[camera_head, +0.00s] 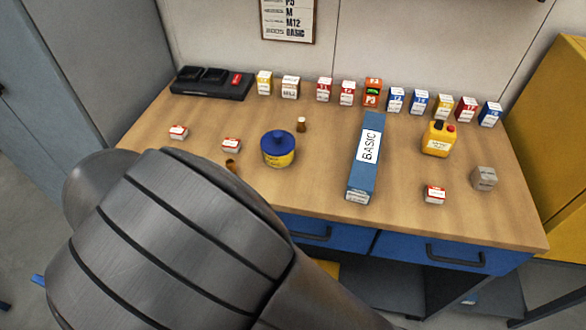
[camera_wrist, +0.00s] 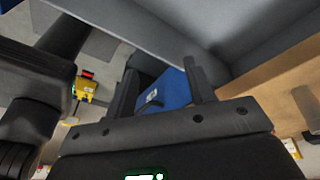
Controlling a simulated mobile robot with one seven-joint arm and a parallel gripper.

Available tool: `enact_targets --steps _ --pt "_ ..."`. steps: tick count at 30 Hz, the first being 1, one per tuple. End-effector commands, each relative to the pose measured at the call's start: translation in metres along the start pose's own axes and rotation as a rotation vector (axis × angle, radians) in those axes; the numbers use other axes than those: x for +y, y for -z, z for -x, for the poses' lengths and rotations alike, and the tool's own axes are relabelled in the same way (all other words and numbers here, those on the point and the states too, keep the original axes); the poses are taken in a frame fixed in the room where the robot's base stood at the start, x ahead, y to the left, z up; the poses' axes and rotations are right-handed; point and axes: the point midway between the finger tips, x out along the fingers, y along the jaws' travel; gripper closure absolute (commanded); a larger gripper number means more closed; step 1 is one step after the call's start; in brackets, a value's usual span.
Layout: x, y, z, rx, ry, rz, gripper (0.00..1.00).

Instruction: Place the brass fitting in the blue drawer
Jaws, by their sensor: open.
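Two small brass-brown pieces are on the bench in the head view. One (camera_head: 301,124) stands upright behind the blue-lidded tub; the other (camera_head: 231,165) is at the edge of my arm, partly hidden. I cannot tell which is the brass fitting. Under the benchtop are two blue drawer fronts with dark handles, a left one (camera_head: 345,240) and a right one (camera_head: 484,261); both look shut. In the wrist view my gripper (camera_wrist: 161,67) is open, with nothing clearly held. A blue surface with a white label (camera_wrist: 172,92) shows beyond its fingers. My arm hides the gripper in the head view.
The wooden bench (camera_head: 210,185) carries a blue-lidded tub (camera_head: 278,150), a long blue BASIC box (camera_head: 366,158), a yellow can (camera_head: 438,140) and a grey cube (camera_head: 484,178). Several small boxes line the back. A yellow cabinet (camera_head: 555,120) stands at right.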

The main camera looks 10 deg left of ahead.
Motion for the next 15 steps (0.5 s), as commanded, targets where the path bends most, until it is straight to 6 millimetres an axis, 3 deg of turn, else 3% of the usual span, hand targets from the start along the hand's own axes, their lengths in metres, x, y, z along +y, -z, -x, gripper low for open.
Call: enact_targets --steps 1,3,8,15 --pt "0.001 0.030 0.007 -0.040 -0.001 0.007 0.50" --pt "0.004 0.064 0.014 -0.084 0.004 0.037 0.50" --pt "0.021 0.138 0.031 -0.169 0.043 0.108 0.50" --pt "0.068 0.235 0.051 -0.235 0.153 0.212 0.50"
